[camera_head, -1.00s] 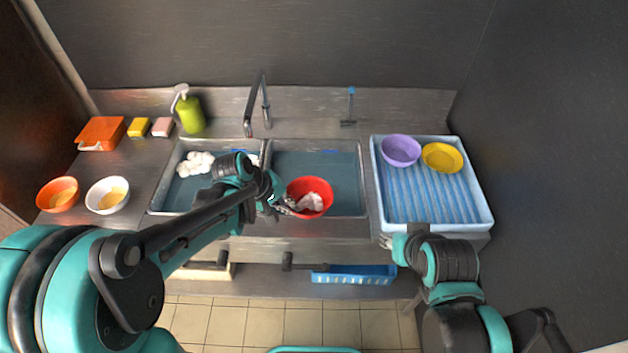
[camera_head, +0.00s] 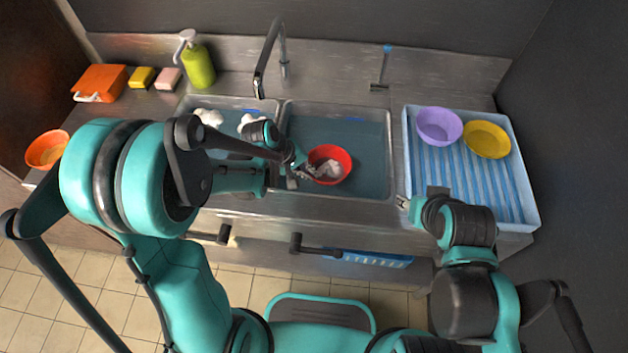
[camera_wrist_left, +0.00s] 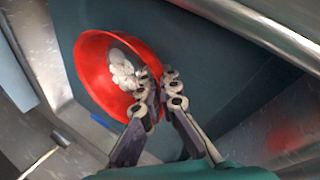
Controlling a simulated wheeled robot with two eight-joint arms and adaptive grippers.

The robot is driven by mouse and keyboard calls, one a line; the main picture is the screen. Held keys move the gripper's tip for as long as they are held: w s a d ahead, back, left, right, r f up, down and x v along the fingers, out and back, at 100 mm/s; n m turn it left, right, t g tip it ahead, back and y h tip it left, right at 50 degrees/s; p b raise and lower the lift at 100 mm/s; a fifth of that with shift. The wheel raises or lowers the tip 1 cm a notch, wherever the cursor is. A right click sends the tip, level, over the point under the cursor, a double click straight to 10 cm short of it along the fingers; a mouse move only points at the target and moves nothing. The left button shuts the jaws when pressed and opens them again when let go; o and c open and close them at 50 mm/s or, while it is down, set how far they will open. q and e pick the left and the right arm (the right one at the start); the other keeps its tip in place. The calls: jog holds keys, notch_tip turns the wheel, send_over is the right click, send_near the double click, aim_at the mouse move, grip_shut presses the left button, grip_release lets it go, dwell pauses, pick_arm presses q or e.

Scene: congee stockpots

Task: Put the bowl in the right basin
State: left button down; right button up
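The red bowl (camera_head: 344,161) is over or in the front left part of the right basin (camera_head: 365,135). Whitish foam lies inside it. My left gripper (camera_head: 303,176) is at the bowl's left rim. In the left wrist view the red bowl (camera_wrist_left: 92,70) is tilted, and my left gripper's fingers (camera_wrist_left: 158,95) close on its rim, one inside and one outside. Whether the bowl touches the basin floor cannot be told. My right gripper (camera_head: 403,203) is near the tray's front left corner; its fingers are too small to read.
The left basin (camera_head: 235,103) holds white foam, partly behind my left arm. A blue tray (camera_head: 531,213) at right holds a purple bowl (camera_head: 439,126) and a yellow bowl (camera_head: 487,139). The faucet (camera_head: 262,75) stands behind the basins. An orange bowl (camera_head: 45,150) is at far left.

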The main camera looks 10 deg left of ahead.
pick_arm(q)
notch_tip(320, 180, down, 5)
jog(key=shift+r+b, duration=0.2)
jog(key=shift+b, duration=0.7)
pick_arm(e)
notch_tip(320, 180, down, 2)
jog(key=shift+f, duration=0.1)
pick_arm(q)
jog(key=shift+r, duration=0.1)
jog(key=shift+f, duration=0.25)
pick_arm(e)
jog(key=shift+f, duration=0.15)
pick_arm(q)
jog(key=c, duration=1.7)
grip_release()
jog(key=shift+r, duration=0.1)
